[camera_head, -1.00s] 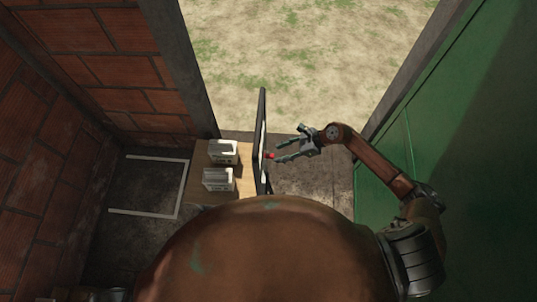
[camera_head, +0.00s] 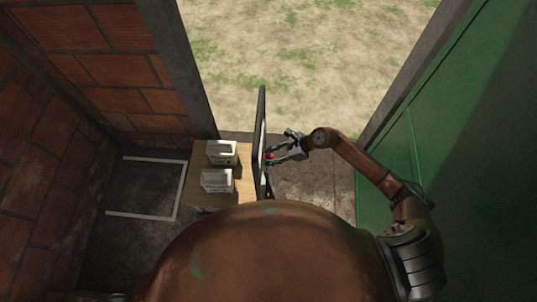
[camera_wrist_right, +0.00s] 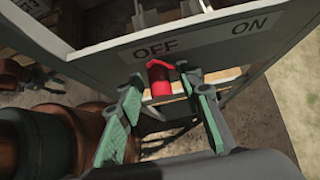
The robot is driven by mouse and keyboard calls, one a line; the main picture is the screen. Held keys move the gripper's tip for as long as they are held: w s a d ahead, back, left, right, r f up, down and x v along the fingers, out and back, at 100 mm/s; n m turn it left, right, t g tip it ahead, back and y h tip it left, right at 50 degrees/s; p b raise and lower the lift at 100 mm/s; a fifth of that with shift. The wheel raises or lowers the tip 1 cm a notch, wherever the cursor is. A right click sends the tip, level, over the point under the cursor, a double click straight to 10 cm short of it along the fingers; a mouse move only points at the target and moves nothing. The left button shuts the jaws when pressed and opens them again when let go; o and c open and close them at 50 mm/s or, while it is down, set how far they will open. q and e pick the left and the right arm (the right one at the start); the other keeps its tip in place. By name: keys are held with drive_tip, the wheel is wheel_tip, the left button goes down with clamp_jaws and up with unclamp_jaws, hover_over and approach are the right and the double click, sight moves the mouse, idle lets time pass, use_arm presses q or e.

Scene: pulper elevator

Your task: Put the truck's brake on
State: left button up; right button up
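The truck's wooden deck (camera_head: 200,184) carries an upright dark-framed panel (camera_head: 262,113) along its right side. The brake is a red lever (camera_wrist_right: 161,80) at the panel, below the word OFF on a label (camera_wrist_right: 195,37). ON is printed farther right on that label. The lever's red tip (camera_head: 270,156) also shows in the head view. My right gripper (camera_head: 272,152) is at the panel's right face. In the wrist view its fingers (camera_wrist_right: 163,88) are open, one on each side of the red lever. I cannot tell whether they touch it. My left gripper is not in view.
Two pale boxes (camera_head: 221,153) (camera_head: 217,181) sit on the deck. A brick wall (camera_head: 115,60) stands at the left and a green wall (camera_head: 450,150) at the right. Open grassy ground (camera_head: 310,60) lies ahead between the posts.

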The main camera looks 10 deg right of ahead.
drive_tip(key=shift+s, duration=0.1)
drive_tip(key=c, duration=0.5)
drive_tip(key=shift+o, duration=0.2)
drive_tip(key=shift+w+d+r+b, duration=0.2)
drive_tip(key=shift+w+r+b, duration=0.1)
drive_tip(key=shift+w, duration=0.35)
drive_tip(key=shift+w+d+r+b, duration=0.2)
drive_tip(key=shift+w+r, duration=0.1)
drive_tip(key=shift+w, duration=0.35)
drive_tip(key=w+b, duration=0.2)
drive_tip(key=shift+w+d+r, duration=0.2)
drive_tip(key=shift+w+d, duration=0.15)
